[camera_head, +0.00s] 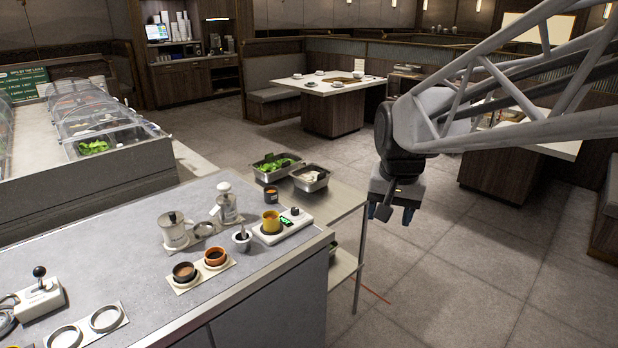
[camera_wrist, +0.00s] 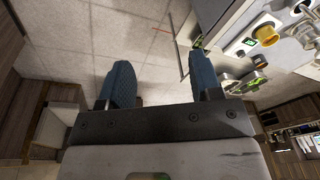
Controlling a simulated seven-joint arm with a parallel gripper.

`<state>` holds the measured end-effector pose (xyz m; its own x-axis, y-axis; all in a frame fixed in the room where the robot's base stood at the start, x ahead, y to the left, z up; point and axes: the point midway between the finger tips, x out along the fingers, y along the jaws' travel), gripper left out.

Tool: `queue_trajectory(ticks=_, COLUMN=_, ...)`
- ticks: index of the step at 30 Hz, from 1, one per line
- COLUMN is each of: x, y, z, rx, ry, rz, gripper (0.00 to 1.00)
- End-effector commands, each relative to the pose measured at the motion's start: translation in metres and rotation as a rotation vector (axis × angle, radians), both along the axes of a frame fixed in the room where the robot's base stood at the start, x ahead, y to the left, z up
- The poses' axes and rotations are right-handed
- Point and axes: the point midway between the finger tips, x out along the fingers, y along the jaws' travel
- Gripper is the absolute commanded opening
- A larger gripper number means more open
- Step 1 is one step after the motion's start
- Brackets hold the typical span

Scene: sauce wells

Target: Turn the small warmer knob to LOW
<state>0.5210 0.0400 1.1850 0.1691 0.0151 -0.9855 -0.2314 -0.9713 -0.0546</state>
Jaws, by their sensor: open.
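The small warmer (camera_head: 297,222) is a white slab near the right end of the grey counter. A yellow cup (camera_head: 271,221) stands on its round plate. A small black knob (camera_head: 295,210) shows at its far end, beside a green patch; the knob's setting is too small to read. In the wrist view the warmer (camera_wrist: 243,46) and yellow cup (camera_wrist: 265,36) are at upper right. My gripper (camera_head: 392,212) hangs over the floor, right of the counter and apart from the warmer. Its blue fingers (camera_wrist: 163,82) are spread, with nothing between them.
Left of the warmer stand a mortar (camera_head: 241,240), dark and orange cups on a tray (camera_head: 203,274), and metal pots (camera_head: 175,232). Behind it, a steel cart (camera_head: 340,195) carries pans of greens and pale food. Floor around my gripper is open.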

Motion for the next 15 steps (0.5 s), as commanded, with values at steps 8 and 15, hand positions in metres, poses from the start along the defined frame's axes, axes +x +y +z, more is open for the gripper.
queue_trajectory(ticks=8, x=0.068, y=0.022, z=-0.004, rx=0.016, ry=0.023, rz=-0.064, gripper=0.59)
queue_trajectory(ticks=15, x=0.124, y=0.042, z=-0.013, rx=0.028, ry=0.04, rz=-0.122, gripper=0.59)
